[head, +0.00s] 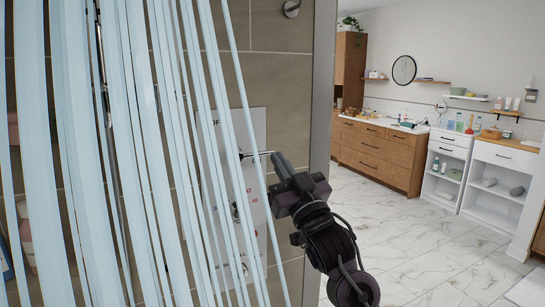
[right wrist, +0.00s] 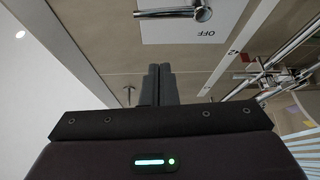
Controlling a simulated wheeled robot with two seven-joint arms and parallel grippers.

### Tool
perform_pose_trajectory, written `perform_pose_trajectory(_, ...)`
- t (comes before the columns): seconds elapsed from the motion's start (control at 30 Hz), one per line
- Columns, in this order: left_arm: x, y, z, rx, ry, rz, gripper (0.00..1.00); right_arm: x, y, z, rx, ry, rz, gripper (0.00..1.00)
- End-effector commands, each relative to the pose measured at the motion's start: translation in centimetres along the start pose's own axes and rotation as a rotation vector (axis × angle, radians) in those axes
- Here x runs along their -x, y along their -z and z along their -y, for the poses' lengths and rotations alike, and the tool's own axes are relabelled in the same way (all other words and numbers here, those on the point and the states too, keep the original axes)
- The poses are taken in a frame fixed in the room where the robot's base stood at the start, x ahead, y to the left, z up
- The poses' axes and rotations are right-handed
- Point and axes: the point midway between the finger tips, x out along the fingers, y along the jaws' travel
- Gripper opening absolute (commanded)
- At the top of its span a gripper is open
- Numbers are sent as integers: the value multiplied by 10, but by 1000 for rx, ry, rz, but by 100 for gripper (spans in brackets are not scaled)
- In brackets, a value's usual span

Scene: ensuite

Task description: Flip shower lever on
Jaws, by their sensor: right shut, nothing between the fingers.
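The shower lever (head: 256,154) is a short chrome bar on a white panel (head: 255,122) on the tiled wall. It sticks out to the right in the head view. In the right wrist view the lever (right wrist: 180,13) is at the top, in front of the panel (right wrist: 225,15), where "OFF" reads upside down. My right gripper (head: 277,158) is shut and empty, its fingertips close to the lever's free end. In the right wrist view its closed fingers (right wrist: 159,70) point toward the lever with a gap showing. Contact is unclear in the head view. My left gripper is not in view.
A light blue strip curtain (head: 130,150) hangs at the left and partly covers the panel. A wall edge (head: 323,90) stands just right of my gripper. Chrome pipes (right wrist: 265,75) show in the right wrist view. Marble floor (head: 410,235) is open toward wooden cabinets (head: 375,150).

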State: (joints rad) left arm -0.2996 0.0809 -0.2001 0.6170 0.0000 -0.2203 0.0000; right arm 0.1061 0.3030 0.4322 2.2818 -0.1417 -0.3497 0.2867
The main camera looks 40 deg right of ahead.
Motion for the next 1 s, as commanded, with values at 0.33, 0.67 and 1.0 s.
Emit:
perform_pose_trajectory(0.33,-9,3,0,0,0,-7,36,25,1,1,1,1,-1,0)
perform_pose_trajectory(0.67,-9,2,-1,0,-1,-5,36,24,1,1,0,0,-1,0)
perform_pose_trajectory(1.0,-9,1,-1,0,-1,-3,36,33,-32,15,-3,10,116,0)
